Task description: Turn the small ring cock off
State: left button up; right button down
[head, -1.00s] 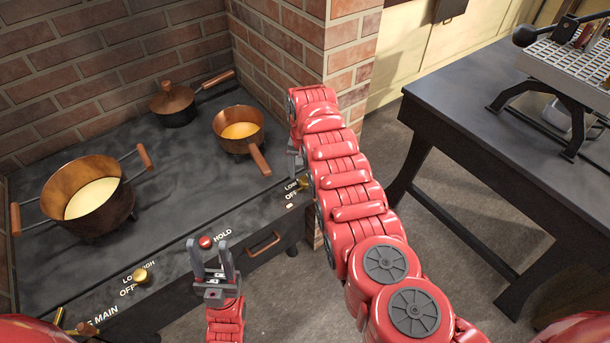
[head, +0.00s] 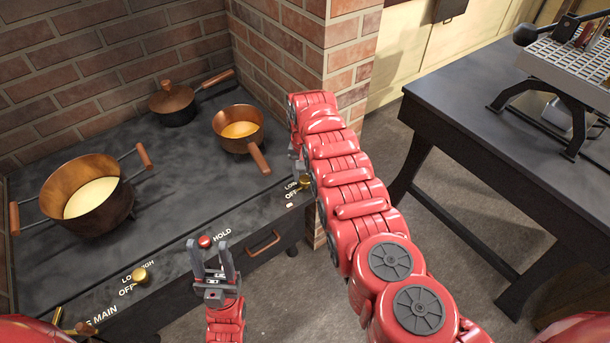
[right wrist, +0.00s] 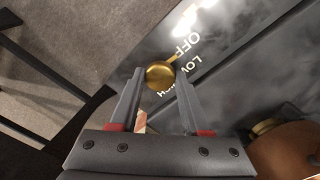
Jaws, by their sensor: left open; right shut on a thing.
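The small ring cock is a brass knob (head: 305,183) on the right end of the black stove's front edge, beside OFF and LOW lettering. In the right wrist view the round brass knob (right wrist: 160,74) sits between the fingertips of my right gripper (right wrist: 158,78), which is shut on it. A short brass pointer on it extends up and right, toward the OFF lettering. In the head view my right forearm hides most of that gripper. My left gripper (head: 208,246) is open and empty, in front of the stove near the red HOLD button (head: 205,241).
Another brass knob (head: 140,275) with its own lettering sits on the left front edge. A large copper pot (head: 90,170), a small copper pan (head: 240,145) and a lidded pan (head: 175,110) stand on the stove. A brick pillar is behind my right arm; a dark table (head: 450,105) stands right.

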aim_at(305, 179)
jog(key=shift+s+n, duration=0.1)
jog(key=shift+n, duration=0.4)
jog(key=shift+c, duration=1.8)
grip_release()
jog(key=shift+r, duration=0.1)
jog(key=shift+r, duration=0.35)
notch_tip(305, 179, up, 16)
jog(key=shift+r+b, duration=0.25)
jog(key=shift+b, duration=0.15)
jog(key=shift+f, duration=0.1)
